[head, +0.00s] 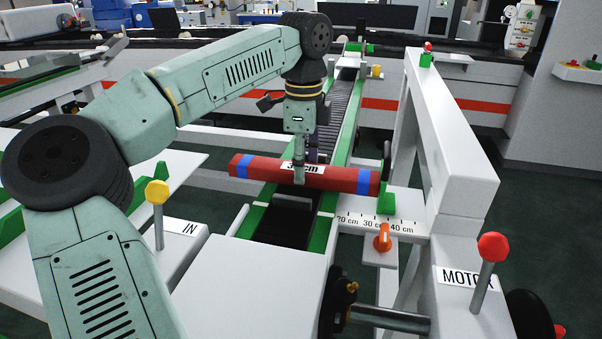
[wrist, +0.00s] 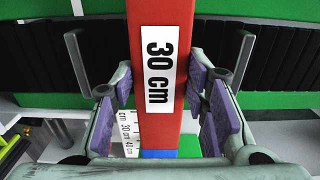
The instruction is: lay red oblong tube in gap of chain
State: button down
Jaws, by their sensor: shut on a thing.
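The red oblong tube (head: 340,179) has blue bands near its ends and a white "30 cm" label. It lies crosswise over the dark slatted chain (head: 343,107), which runs between green rails. My gripper (head: 299,168) points down and is shut on the tube near its middle. In the wrist view the purple finger pads (wrist: 165,92) sit on both sides of the red tube (wrist: 160,20), near its label. The chain (wrist: 265,60) shows behind the tube there. The tube hides part of the chain, and I cannot clearly tell where the gap is or whether the tube touches the chain.
A ruler plate (head: 352,221) with an orange knob (head: 382,238) is beside the tube's right end. A white frame (head: 455,130) rises at the right. A red-topped MOTOR lever (head: 493,247) and a yellow-topped IN lever (head: 157,192) stand nearer.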

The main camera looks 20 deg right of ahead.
jog(key=shift+f, duration=0.15)
dwell(0.4)
jog(key=c, duration=0.8)
grip_release()
jog(key=shift+c, duration=0.2)
